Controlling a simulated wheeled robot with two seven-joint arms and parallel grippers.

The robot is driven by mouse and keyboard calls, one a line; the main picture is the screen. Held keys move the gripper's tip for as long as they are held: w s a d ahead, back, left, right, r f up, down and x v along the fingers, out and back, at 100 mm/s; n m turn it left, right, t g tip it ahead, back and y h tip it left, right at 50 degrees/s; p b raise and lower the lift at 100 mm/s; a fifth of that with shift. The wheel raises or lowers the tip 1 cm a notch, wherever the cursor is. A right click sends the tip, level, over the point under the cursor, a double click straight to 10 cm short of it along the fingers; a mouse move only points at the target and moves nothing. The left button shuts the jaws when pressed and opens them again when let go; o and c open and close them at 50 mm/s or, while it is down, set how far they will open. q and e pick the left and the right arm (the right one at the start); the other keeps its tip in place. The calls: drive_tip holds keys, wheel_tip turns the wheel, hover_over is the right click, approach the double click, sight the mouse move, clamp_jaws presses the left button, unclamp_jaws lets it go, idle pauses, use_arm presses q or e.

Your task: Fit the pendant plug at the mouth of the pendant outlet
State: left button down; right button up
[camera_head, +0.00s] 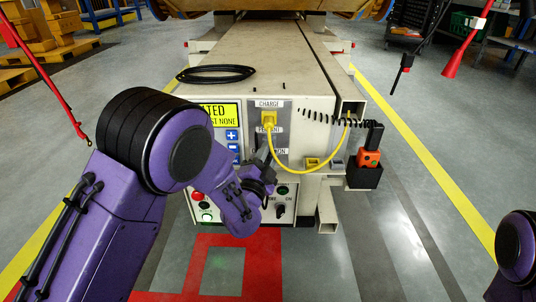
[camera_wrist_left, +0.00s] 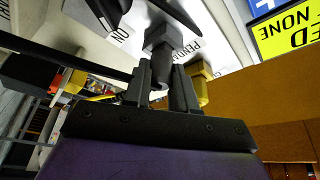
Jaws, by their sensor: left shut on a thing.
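The dark pendant plug (camera_wrist_left: 161,77) is between the fingers of my left gripper (camera_wrist_left: 165,88), which is shut on it. In the head view my left gripper (camera_head: 262,176) is just in front of the carrier's front panel (camera_head: 284,107). The plug points at the panel beside the partly covered PENDANT label (camera_head: 270,130). A grey block (camera_wrist_left: 157,37) shows at the plug's front end in the left wrist view. The pendant outlet's mouth is hidden there, and I cannot tell whether the plug touches it. My right gripper is out of view.
A yellow plug (camera_head: 268,119) sits under the CHARGE label, and its yellow cable (camera_head: 309,171) loops right. A black box with an orange part (camera_head: 369,158) hangs at the panel's right. Red and black rods hang at both sides.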

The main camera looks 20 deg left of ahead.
use_arm(q)
drive_tip(key=shift+w, duration=0.3)
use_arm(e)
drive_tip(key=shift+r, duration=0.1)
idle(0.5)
use_arm(q)
drive_tip(key=c, duration=0.8)
unclamp_jaws()
